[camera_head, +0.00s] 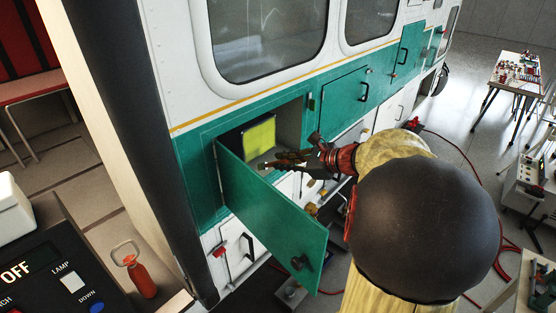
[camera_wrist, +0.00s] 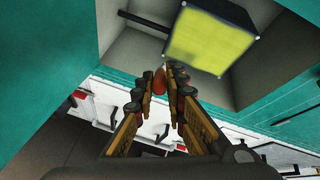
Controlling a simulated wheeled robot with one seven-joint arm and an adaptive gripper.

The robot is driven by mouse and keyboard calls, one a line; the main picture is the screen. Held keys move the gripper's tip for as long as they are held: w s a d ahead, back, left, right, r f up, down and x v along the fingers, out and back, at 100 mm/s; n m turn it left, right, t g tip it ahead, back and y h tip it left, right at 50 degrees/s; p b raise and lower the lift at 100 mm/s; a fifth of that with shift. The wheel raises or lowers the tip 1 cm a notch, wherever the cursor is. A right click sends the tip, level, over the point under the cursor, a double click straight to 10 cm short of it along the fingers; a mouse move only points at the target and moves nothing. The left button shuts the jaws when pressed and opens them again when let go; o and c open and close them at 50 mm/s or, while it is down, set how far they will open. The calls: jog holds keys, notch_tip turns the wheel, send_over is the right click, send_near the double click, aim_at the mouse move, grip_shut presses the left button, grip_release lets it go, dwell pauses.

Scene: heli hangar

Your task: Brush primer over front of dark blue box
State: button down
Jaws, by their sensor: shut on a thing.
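The dark blue box (camera_wrist: 259,17) sits inside an open compartment in the vehicle's side. Its front is mostly covered by a yellow-green coat (camera_wrist: 211,42), with a dark border showing round it. The box and its coated front also show in the head view (camera_head: 259,136). My gripper (camera_head: 283,161) is at the compartment opening, just below and in front of the box. It is shut on a small reddish-brown thing, likely the brush handle (camera_wrist: 160,80), between the fingertips in the wrist view. The bristles are hidden, and I cannot tell whether they touch the box.
The compartment's green door (camera_head: 270,215) hangs open in front, below my gripper and close to my arm. A control panel (camera_head: 60,280) and a red bottle (camera_head: 140,275) are at the lower left. A cluttered table (camera_head: 516,75) stands far right. Red hose lies on the floor.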

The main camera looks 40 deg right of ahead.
jog(key=shift+s, duration=0.15)
jog(key=s, duration=0.3)
jog(key=shift+d, duration=0.1)
dwell(0.5)
jog(key=shift+w, duration=0.15)
dwell(0.5)
jog(key=shift+w+a, duration=0.15)
jog(key=shift+w, duration=1.75)
jog(key=shift+w+a, duration=0.15)
jog(key=shift+w, duration=1.75)
jog(key=shift+w+b, duration=0.3)
jog(key=shift+w, duration=0.35)
jog(key=shift+d, duration=0.1)
